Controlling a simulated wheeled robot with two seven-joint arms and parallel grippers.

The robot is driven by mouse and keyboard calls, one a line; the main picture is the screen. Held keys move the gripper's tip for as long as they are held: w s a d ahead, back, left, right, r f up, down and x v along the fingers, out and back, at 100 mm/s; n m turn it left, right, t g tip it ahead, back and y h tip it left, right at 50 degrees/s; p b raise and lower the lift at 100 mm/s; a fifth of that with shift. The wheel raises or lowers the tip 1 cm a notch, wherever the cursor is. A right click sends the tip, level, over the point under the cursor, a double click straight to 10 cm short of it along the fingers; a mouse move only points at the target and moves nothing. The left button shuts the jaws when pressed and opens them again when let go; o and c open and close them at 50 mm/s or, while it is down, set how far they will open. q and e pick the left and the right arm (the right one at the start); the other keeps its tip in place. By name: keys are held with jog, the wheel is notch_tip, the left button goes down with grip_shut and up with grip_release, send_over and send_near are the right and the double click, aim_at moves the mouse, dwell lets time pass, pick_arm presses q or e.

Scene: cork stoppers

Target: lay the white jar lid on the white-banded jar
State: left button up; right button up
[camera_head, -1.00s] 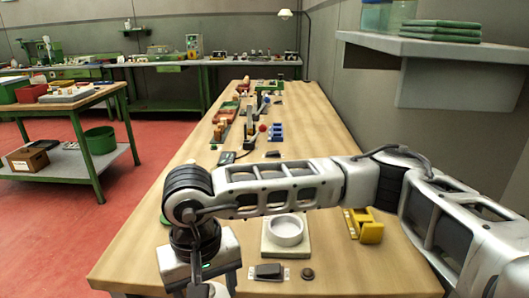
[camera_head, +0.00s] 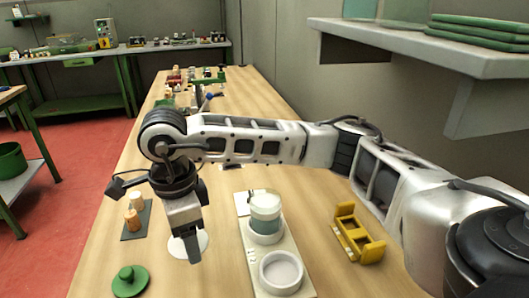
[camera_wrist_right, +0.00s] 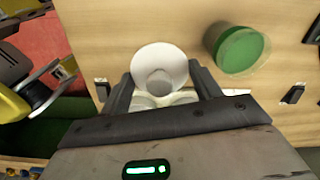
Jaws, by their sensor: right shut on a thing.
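The white jar lid (camera_wrist_right: 174,60), a round disc with a knob, is between the dark fingers of my right gripper (camera_wrist_right: 162,90). In the head view the right gripper (camera_head: 190,255) points down, shut on the lid, whose white edge (camera_head: 203,241) shows behind the fingers. How high it is above the table is hard to tell. A clear jar with a white band and teal lower part (camera_head: 265,212) stands upright to the right of the gripper, on a pale board (camera_head: 253,262). No lid is seen on it. My left gripper is not in view.
An empty white ring (camera_head: 281,271) is on the board in front of the jar. A green knobbed lid (camera_head: 130,281) lies at front left. Cork stoppers (camera_head: 132,219) stand on a dark mat. A yellow holder (camera_head: 357,235) is at right. A shelf (camera_head: 430,50) juts out above right.

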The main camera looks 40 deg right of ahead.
jog(key=d+r+m+p, duration=0.1)
jog(key=d+r+m, duration=0.2)
jog(key=d+m, duration=0.5)
jog(key=s+d+r+m+p, duration=0.1)
jog(key=d+r+m, duration=0.2)
jog(key=m, duration=0.9)
jog(key=d+r+m+p, duration=0.1)
jog(key=d+r+m, duration=0.1)
jog(key=d+m, duration=0.6)
pick_arm(q)
jog(key=b, duration=0.4)
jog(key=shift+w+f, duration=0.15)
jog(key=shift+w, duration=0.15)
pick_arm(e)
jog(key=shift+m, duration=0.9)
jog(key=f, duration=0.1)
jog(key=a+f, duration=0.1)
jog(key=f, duration=0.1)
jog(key=a+f, duration=0.1)
jog(key=f, duration=0.1)
jog(key=shift+s+f, duration=0.2)
jog(key=shift+f, duration=0.05)
pick_arm(q)
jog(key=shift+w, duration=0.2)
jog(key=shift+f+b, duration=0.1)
jog(key=shift+b, duration=0.25)
pick_arm(e)
jog(key=shift+f, duration=0.25)
